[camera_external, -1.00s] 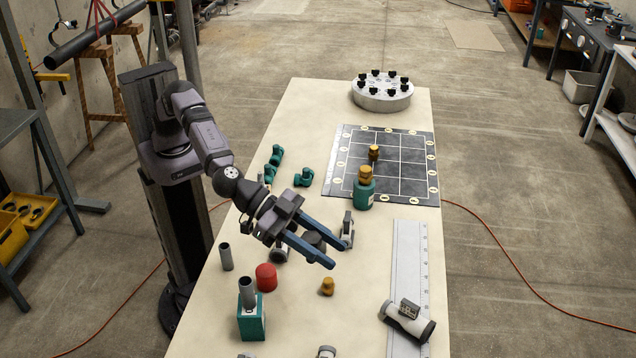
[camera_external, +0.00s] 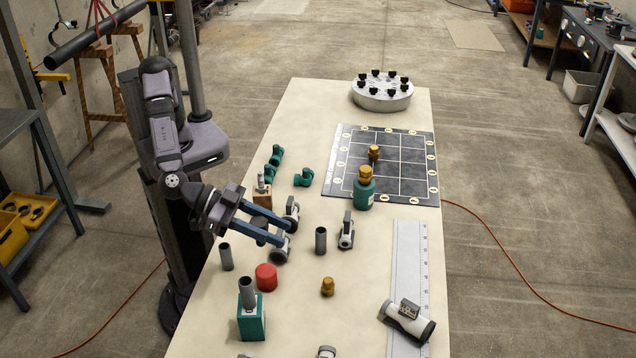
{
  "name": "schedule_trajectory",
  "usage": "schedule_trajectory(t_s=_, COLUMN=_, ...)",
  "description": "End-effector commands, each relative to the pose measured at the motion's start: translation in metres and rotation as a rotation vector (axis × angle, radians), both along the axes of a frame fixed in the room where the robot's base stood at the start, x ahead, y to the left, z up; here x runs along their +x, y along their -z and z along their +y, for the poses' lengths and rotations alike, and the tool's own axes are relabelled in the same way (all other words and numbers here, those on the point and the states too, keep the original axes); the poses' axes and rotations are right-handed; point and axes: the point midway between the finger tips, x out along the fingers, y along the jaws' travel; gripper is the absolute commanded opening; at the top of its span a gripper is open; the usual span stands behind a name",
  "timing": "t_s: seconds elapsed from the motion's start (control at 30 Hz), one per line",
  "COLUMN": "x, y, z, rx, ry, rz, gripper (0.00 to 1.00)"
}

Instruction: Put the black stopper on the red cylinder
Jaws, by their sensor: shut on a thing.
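The red cylinder (camera_external: 266,277) stands upright on the table, near the left edge. My gripper (camera_external: 284,232) is behind it in the picture, with its two blue fingers pointing right. The fingers are shut on a small dark piece, which looks like the black stopper (camera_external: 262,223); it is partly hidden between them. The stopper is apart from the red cylinder.
Grey tubes (camera_external: 226,257) and (camera_external: 321,240) stand near the gripper. A teal block with a tube (camera_external: 251,322) stands in front of the red cylinder. A brass piece (camera_external: 327,286) is to its right. Grey-white fittings (camera_external: 346,232) stand nearby.

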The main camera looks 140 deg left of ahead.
Motion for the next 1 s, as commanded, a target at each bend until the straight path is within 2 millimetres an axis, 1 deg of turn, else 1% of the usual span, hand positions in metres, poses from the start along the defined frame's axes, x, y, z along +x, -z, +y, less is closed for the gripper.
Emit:
schedule_trajectory(t_s=0.13, x=-0.003, y=-0.005, z=0.006, rx=0.000, ry=-0.038, rz=0.000, gripper=0.13)
schedule_trajectory(t_s=0.27, x=-0.003, y=-0.001, z=0.006, rx=0.000, ry=-0.040, rz=0.002, gripper=0.13)
schedule_trajectory(t_s=0.37, x=-0.003, y=0.010, z=0.006, rx=0.001, ry=-0.041, rz=0.004, gripper=0.13)
schedule_trajectory(t_s=0.6, x=-0.003, y=0.046, z=0.006, rx=0.002, ry=-0.039, rz=0.006, gripper=0.13)
schedule_trajectory(t_s=0.73, x=-0.003, y=0.056, z=0.006, rx=0.001, ry=-0.039, rz=0.002, gripper=0.13)
schedule_trajectory(t_s=0.93, x=-0.003, y=0.060, z=0.006, rx=0.000, ry=-0.040, rz=0.002, gripper=0.13)
schedule_trajectory(t_s=1.0, x=-0.003, y=0.065, z=0.006, rx=0.002, ry=-0.039, rz=0.003, gripper=0.13)
